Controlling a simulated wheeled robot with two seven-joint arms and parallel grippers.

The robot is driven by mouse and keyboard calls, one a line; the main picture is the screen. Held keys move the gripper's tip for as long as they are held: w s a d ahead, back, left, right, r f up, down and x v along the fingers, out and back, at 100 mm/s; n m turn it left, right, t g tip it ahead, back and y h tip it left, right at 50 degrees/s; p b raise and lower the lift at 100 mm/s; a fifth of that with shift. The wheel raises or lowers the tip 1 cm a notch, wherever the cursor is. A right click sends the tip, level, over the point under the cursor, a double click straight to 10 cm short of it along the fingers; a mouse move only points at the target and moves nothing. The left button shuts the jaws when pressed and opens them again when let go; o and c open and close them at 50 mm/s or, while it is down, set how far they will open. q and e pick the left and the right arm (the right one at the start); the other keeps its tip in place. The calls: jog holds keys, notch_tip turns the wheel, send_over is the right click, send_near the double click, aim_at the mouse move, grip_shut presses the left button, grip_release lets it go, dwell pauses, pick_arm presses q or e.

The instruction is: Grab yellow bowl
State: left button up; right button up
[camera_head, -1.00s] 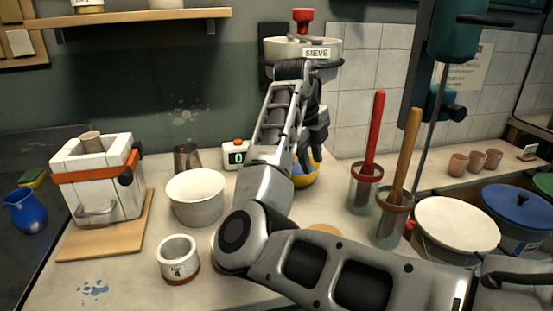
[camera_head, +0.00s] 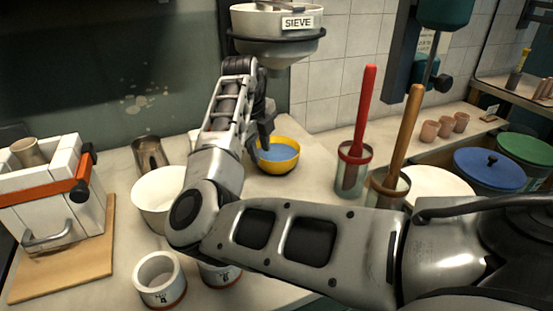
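The yellow bowl (camera_head: 284,164) stands on the worktop near the middle of the view, with blue contents inside. My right gripper (camera_head: 262,142) is at the bowl's left side, with its dark fingers pointing down by the rim. One finger appears to overlap the bowl's left edge, and I cannot tell whether it touches. The finger gap is too hidden to read. My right arm crosses the front and covers part of the worktop. My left gripper is not in view.
A white bowl (camera_head: 155,200) stands left of my arm. A sieve (camera_head: 280,35) hangs on the wall above the yellow bowl. Jars with a red stick (camera_head: 367,105) and a wooden stick (camera_head: 404,140) stand to the right. A clamped white mold (camera_head: 55,190) is at far left.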

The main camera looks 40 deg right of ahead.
aim_at(264, 160)
jog(key=x, duration=0.5)
jog(key=shift+p, duration=0.3)
jog(key=shift+r, duration=0.1)
grip_shut()
